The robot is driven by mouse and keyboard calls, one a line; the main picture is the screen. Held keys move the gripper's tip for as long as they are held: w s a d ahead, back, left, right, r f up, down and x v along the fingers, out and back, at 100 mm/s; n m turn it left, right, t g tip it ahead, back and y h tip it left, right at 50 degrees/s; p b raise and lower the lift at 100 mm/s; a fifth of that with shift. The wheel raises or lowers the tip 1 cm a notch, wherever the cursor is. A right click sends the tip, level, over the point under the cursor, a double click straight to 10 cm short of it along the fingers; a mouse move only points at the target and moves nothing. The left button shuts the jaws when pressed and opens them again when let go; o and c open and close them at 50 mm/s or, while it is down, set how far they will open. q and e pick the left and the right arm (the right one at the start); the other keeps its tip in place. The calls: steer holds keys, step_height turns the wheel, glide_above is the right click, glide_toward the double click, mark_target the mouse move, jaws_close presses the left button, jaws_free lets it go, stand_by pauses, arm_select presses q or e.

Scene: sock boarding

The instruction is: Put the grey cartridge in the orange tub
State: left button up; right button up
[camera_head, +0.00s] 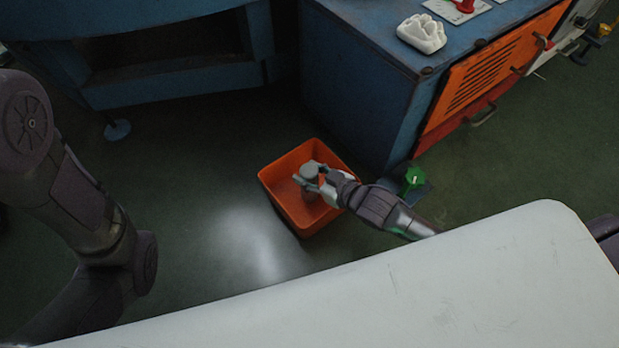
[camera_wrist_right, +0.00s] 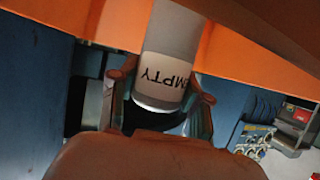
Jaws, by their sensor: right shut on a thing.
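The orange tub (camera_head: 282,201) stands on the dark green floor in the middle of the head view. My right gripper (camera_head: 312,178) is over the tub and shut on the grey cartridge (camera_head: 310,171). In the right wrist view, the cartridge (camera_wrist_right: 168,62) sits between the two fingers (camera_wrist_right: 160,105) and bears a label reading "EMPTY", partly cut off. The tub's orange wall (camera_wrist_right: 50,20) also shows behind it there. I cannot tell whether the cartridge touches the tub's bottom. My left arm comes in from the left; its gripper is out of view.
A blue cabinet (camera_head: 350,85) with an orange vented door (camera_head: 485,75) stands behind the tub to the right. A white crumpled item (camera_head: 422,33) lies on its top. A green object (camera_head: 413,177) is on the floor right of the tub. Floor left of the tub is clear.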

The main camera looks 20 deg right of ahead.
steer(key=shift+f, duration=0.1)
steer(key=shift+f, duration=0.1)
steer(key=o, duration=1.1)
steer(key=shift+o, duration=0.2)
